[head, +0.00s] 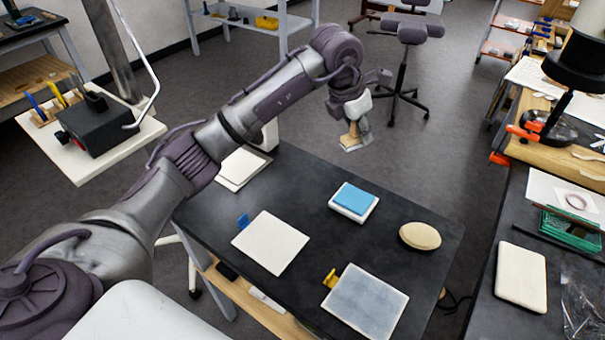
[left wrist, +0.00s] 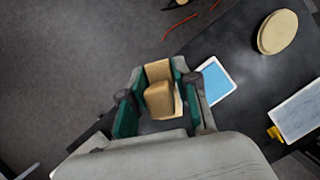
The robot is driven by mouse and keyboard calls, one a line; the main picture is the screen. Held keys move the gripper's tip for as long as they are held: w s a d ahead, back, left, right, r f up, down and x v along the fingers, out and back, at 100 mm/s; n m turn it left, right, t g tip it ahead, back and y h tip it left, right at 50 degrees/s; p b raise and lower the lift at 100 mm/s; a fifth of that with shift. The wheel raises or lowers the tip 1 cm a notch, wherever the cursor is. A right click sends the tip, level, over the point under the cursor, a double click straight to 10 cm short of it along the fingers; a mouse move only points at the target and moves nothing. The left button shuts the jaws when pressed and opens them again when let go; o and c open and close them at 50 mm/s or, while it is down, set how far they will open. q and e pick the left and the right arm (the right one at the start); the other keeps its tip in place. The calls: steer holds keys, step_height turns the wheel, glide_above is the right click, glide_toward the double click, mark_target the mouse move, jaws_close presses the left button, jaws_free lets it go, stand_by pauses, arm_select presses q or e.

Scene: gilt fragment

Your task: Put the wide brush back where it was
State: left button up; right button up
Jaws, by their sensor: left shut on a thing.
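The wide brush (head: 352,137), tan with a broad flat head, is held by my left gripper (head: 355,120) above the far edge of the dark table (head: 325,245). In the left wrist view the brush (left wrist: 159,98) sits between the two green-padded fingers of the left gripper (left wrist: 158,103), which are shut on it. Its handle is partly hidden by the fingers. The brush appears clear of the tabletop. My right gripper is not in view.
The table holds a blue pad on a white block (head: 353,201), a beige oval pad (head: 420,236), a white square panel (head: 271,242), a grey-blue panel (head: 365,301) with a yellow clip, and pale slabs (head: 242,166) at left. A cluttered bench (head: 495,235) stands at right.

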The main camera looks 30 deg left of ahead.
arm_select(q)
steer(key=shift+a+f, duration=0.15)
steer(key=shift+a, duration=0.15)
steer(key=shift+n, duration=0.3)
steer(key=s+a+f, duration=0.1)
steer(key=a+f, duration=0.1)
steer(key=a, duration=0.1)
steer(key=s+a+f+p, duration=0.1)
steer(key=a+f, duration=0.1)
steer(key=a, duration=0.1)
steer(key=s+a+f+p, duration=0.1)
steer(key=a+f, duration=0.1)
steer(key=a, duration=0.2)
steer(key=shift+s+f, duration=0.15)
steer(key=shift+s, duration=0.25)
steer(key=shift+a+f, duration=0.15)
steer(key=shift+a, duration=0.05)
step_height(320, 180, down, 4)
steer(key=shift+r+p, duration=0.1)
steer(key=shift+p, duration=0.55)
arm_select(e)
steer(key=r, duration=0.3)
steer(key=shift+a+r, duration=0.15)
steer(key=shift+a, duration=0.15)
arm_select(q)
steer(key=shift+f, duration=0.25)
steer(key=o, duration=1)
